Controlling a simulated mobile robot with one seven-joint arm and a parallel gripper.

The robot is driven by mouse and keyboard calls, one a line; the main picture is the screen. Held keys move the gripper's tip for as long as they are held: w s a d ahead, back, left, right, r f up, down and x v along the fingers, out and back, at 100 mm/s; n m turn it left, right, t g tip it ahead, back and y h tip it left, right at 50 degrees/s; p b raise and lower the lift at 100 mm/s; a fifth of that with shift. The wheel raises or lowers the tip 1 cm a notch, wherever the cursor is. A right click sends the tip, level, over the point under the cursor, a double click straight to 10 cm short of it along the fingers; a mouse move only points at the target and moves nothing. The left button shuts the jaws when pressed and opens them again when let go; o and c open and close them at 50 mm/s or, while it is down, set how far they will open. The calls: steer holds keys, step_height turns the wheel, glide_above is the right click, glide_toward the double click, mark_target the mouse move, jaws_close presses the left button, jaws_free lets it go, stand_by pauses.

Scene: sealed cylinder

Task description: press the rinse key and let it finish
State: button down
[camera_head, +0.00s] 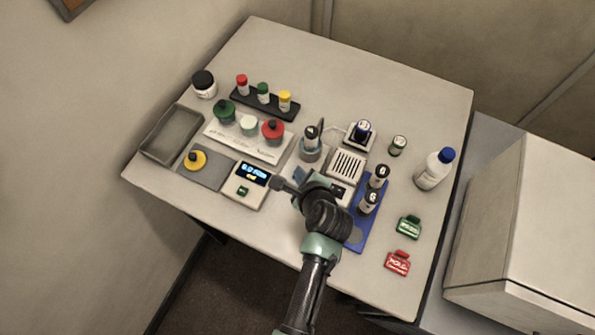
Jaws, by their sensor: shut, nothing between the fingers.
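No key can be read as the rinse key at this size. A small box with a lit blue display (254,174) stands at the front left of the table and has a green key (243,190) below the display. A pale unit with a slotted grille (347,164) stands behind my wrist, and its front is partly hidden by my arm. My gripper (279,184) is over the front middle of the table, just right of the display box. It is shut and empty. My wrist hides what lies below it, and contact with any key cannot be told.
A blue tray (375,212) holds two dark-capped vials right of my wrist. A grey cylinder holder (311,150) stands behind it. A blue-capped bottle (434,170), a green tag (409,227) and a red tag (397,263) are at the right. A grey bin (172,135) is far left.

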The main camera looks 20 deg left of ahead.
steer(key=shift+r+p, duration=0.7)
steer(key=shift+p, duration=0.05)
steer(key=shift+r, duration=0.1)
step_height(320, 180, up, 5)
steer(key=p, duration=0.5)
stand_by(0.6)
